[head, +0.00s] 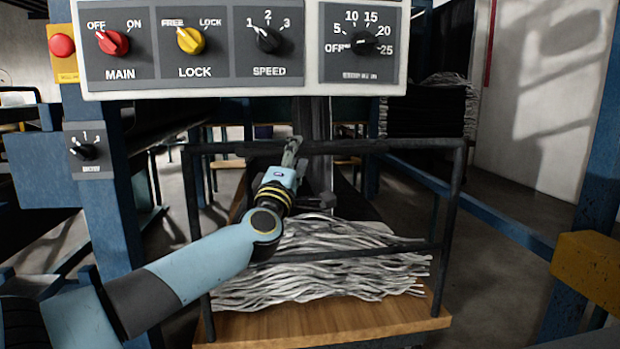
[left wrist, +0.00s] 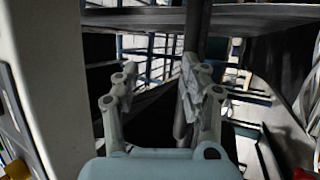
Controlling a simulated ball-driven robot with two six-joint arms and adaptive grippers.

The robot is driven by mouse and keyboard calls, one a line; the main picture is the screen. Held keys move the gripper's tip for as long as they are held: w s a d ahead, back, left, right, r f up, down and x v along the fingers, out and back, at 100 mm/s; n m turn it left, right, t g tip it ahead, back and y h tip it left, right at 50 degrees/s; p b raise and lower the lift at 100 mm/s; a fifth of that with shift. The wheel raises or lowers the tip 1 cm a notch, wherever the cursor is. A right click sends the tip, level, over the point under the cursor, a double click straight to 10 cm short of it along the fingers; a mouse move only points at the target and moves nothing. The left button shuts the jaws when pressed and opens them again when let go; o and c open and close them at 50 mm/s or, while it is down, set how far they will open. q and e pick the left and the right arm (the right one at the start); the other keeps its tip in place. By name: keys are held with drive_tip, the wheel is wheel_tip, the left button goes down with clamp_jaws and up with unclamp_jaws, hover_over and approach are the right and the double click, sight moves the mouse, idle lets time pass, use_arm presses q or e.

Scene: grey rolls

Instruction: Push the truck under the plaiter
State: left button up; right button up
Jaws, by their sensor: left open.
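The truck has a wooden deck (head: 325,322) and a black tubular rail frame (head: 455,205). A thick load of pale grey folded strips (head: 345,265) lies on it. My left gripper (head: 291,152) is at the truck's top rail, near its middle, above the load. In the left wrist view the two fingers (left wrist: 160,88) are spread, with nothing clearly held between them. I cannot tell whether they touch the rail. A dark upright post (head: 312,130) stands behind the gripper. The plaiter cannot be clearly told apart from the surrounding machine frame. My right gripper is not in view.
A control panel (head: 240,85) with MAIN, LOCK and SPEED knobs hangs across the top. Blue posts (head: 105,215) stand left and right. A yellow block (head: 588,270) juts in at the right. A dark stack (head: 425,108) stands behind. Grey floor (head: 500,285) shows right of the truck.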

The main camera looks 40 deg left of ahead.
sight(311, 151)
use_arm(q)
drive_tip(key=shift+w+f+m+t+b, duration=0.55)
drive_tip(key=shift+f+m+t+b, duration=0.5)
drive_tip(key=shift+f+b, duration=2.85)
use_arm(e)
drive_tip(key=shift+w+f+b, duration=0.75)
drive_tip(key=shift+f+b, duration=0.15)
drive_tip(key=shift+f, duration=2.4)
use_arm(q)
drive_tip(key=shift+h, duration=0.4)
drive_tip(key=x, duration=0.3)
drive_tip(key=b+x, duration=0.1)
drive_tip(key=x, duration=0.2)
drive_tip(key=r+x, duration=0.1)
drive_tip(key=x, duration=0.2)
drive_tip(key=shift+s+a+r+b, duration=0.1)
drive_tip(key=shift+r+b, duration=0.2)
drive_tip(key=shift+b, duration=0.1)
drive_tip(key=shift+w+a+r, duration=0.15)
drive_tip(key=shift+w+r, duration=0.2)
drive_tip(key=shift+w, duration=0.1)
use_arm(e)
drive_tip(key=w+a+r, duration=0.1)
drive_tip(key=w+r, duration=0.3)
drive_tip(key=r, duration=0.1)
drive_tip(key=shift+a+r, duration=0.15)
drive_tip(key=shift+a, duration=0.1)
use_arm(q)
clamp_jaws()
